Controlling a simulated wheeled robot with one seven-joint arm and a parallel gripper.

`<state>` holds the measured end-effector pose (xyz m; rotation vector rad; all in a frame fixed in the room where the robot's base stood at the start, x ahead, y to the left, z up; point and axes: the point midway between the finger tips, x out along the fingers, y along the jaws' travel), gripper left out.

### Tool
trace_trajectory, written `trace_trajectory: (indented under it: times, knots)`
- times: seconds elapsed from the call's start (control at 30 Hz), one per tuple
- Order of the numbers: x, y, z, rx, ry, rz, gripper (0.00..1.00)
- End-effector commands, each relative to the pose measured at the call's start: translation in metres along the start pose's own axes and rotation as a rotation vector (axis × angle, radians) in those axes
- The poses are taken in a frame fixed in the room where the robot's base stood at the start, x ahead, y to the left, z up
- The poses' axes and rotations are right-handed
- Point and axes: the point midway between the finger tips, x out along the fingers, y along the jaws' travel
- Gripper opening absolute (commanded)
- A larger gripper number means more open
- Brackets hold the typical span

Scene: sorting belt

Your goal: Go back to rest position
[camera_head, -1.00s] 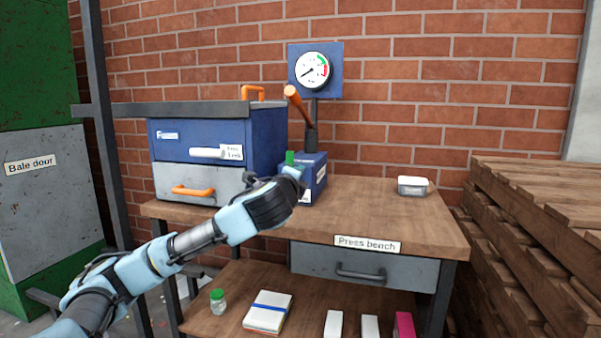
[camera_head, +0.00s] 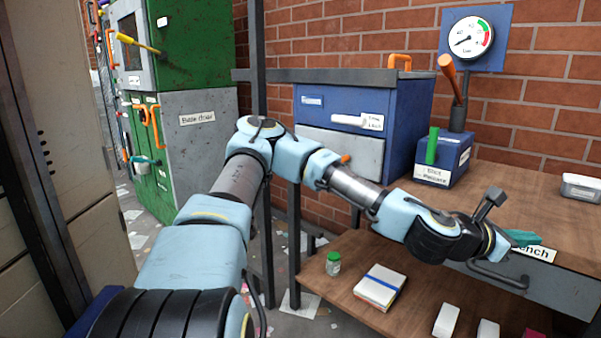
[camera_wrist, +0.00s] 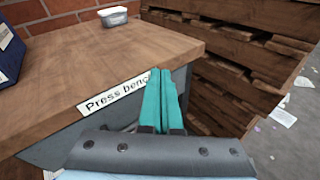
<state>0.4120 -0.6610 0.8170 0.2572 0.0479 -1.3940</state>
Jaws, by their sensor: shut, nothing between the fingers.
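My gripper (camera_head: 528,240) is at the front edge of the press bench, in front of its "Press bench" label in the head view. In the wrist view my gripper (camera_wrist: 162,82) shows two teal fingers shut together with nothing between them. The fingers overlap the right end of the label (camera_wrist: 112,94) in that view; I cannot tell how far they are from the bench edge. My arm reaches across the head view from the lower left, bent at the elbow.
The press bench (camera_head: 550,200) bears a blue box with a green part (camera_head: 440,160) and a small clear container (camera_head: 581,187). Its lower shelf (camera_head: 340,300) holds a jar (camera_head: 333,263) and notebooks (camera_head: 380,287). Stacked pallets (camera_wrist: 230,60) stand right of the bench. A green baler (camera_head: 190,120) stands behind left.

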Motion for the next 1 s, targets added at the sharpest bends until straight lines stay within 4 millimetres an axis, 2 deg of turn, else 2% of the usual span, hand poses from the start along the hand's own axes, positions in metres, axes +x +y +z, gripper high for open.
trace_trajectory:
  times: [0.03, 0.1, 0.23, 0.37, 0.4, 0.47, 0.5, 0.57, 0.6, 0.73, 0.8, 1.0]
  knots:
    - [-0.005, -0.011, -0.023, 0.152, 0.063, -0.057, 0.00]
    - [-0.017, -0.020, -0.057, 0.346, 0.148, -0.141, 0.00]
    - [-0.053, -0.017, -0.118, 0.674, 0.306, -0.300, 0.00]
    - [-0.104, 0.007, -0.166, 0.952, 0.461, -0.465, 0.00]
    - [-0.122, 0.017, -0.178, 1.025, 0.508, -0.518, 0.00]
    - [-0.152, 0.034, -0.192, 1.126, 0.576, -0.594, 0.00]
    - [-0.173, 0.045, -0.199, 1.184, 0.621, -0.648, 0.00]
    - [-0.206, 0.063, -0.205, 1.262, 0.683, -0.725, 0.00]
    - [-0.228, 0.074, -0.207, 1.306, 0.723, -0.776, 0.00]
    - [-0.302, 0.105, -0.201, 1.409, 0.832, -0.930, 0.00]
    - [-0.337, 0.114, -0.194, 1.439, 0.870, -1.000, 0.00]
    - [-0.411, 0.123, -0.170, 1.479, 0.921, -1.127, 0.00]
